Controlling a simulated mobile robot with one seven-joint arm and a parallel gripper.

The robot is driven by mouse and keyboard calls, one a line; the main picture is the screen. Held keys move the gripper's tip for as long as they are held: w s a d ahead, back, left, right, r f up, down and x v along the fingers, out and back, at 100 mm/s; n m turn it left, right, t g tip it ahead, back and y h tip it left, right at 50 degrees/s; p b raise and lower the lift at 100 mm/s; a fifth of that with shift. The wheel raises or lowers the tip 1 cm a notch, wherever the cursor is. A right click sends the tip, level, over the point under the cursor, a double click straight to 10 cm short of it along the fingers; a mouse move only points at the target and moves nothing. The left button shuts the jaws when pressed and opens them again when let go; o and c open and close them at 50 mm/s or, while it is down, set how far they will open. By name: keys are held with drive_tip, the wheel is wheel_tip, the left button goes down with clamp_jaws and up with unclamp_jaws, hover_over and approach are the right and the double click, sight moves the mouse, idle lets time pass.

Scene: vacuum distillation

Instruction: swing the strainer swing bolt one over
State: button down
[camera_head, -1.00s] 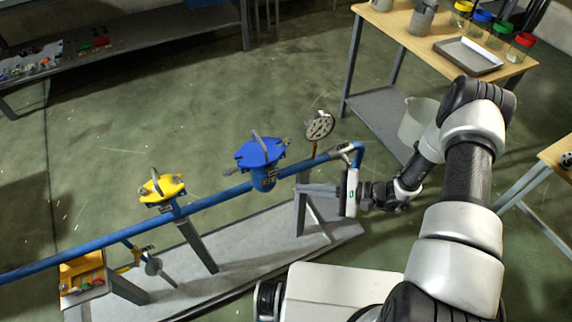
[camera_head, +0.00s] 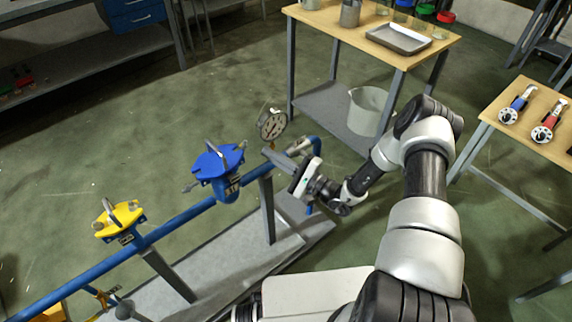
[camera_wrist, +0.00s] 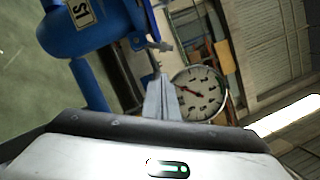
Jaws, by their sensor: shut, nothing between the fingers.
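The blue strainer (camera_head: 219,165) sits on the blue pipe, with a lid and a grey handle on top. A small metal rod, perhaps a swing bolt (camera_head: 192,186), sticks out at its left side. In the wrist view the blue body (camera_wrist: 75,30) is at upper left, with a small metal bolt-like part (camera_wrist: 160,46) beside it. I cannot tell which bolt is number one. My gripper (camera_head: 268,153) is shut and empty, right of the strainer and apart from it. Its fingertips (camera_wrist: 157,80) point toward the bolt-like part in the wrist view.
A round gauge (camera_head: 272,124) stands close behind my fingers. A yellow-lidded fitting (camera_head: 120,220) is farther left on the pipe (camera_head: 190,213). A wooden table (camera_head: 350,38) and a white bucket (camera_head: 369,112) stand behind my arm. Open floor lies left of the pipe.

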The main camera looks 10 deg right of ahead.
drive_tip(key=shift+a+r, duration=0.3)
drive_tip(key=shift+a, duration=0.35)
drive_tip(key=shift+a+r, duration=0.35)
drive_tip(key=shift+a, duration=0.25)
drive_tip(key=shift+a+r, duration=0.3)
drive_tip(key=shift+a, duration=0.35)
drive_tip(key=shift+s, duration=0.1)
drive_tip(key=shift+s+a+r+n+g+p, duration=0.2)
drive_tip(key=shift+a+r+n+g+p, duration=0.1)
drive_tip(key=shift+r+n+p, duration=0.35)
drive_tip(key=shift+f, duration=0.1)
